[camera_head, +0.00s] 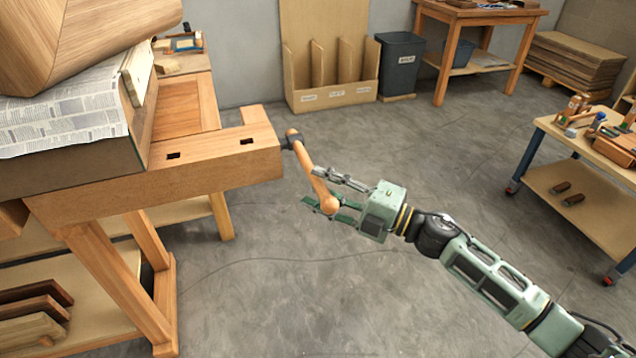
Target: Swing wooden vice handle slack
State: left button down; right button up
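The wooden vice handle (312,168) is a tan bar with rounded ends. It passes through a dark metal screw head (291,142) at the right end of the workbench vice jaw (262,125). The handle slants from upper left to lower right. My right gripper (325,190) comes in from the right, with its fingers spread on either side of the handle's lower end. The fingers look apart, and I cannot tell whether either touches the wood. My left gripper is not in view.
The workbench (180,187) fills the left, with a curved wooden piece (100,35) and newspaper (60,118) on top. A wheeled cart (590,150) with tools stands at right. A dark bin (400,62) stands at the back. The floor (300,290) below the gripper is clear.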

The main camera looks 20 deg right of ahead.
jog(key=shift+w+a, duration=0.4)
jog(key=shift+c, duration=0.2)
grip_shut()
